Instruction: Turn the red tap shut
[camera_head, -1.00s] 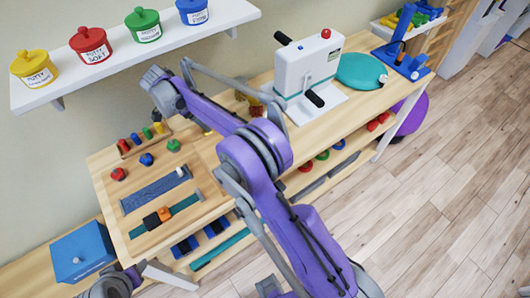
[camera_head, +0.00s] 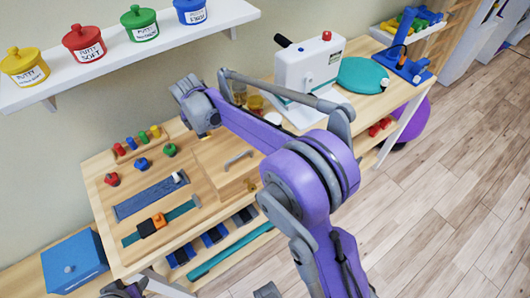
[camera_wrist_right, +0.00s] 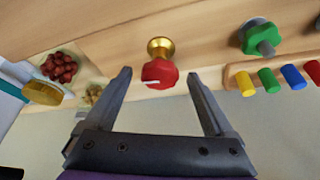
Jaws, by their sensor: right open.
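The red tap (camera_wrist_right: 160,73) shows in the right wrist view, a red knob with a pale pointer line on a round brass base (camera_wrist_right: 160,46). My right gripper (camera_wrist_right: 161,76) is open; its two dark fingers point at the tap, one on either side, with a gap to each. Nothing is held. In the head view my right wrist (camera_head: 198,108) hangs over the back of the wooden bench (camera_head: 100,215), and I cannot make out the tap there.
A green knob (camera_wrist_right: 258,38) and several coloured pegs (camera_wrist_right: 268,80) stand beside the tap. A white crank machine (camera_head: 308,72) stands farther right. A shelf with putty pots (camera_head: 140,24) overhangs the bench.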

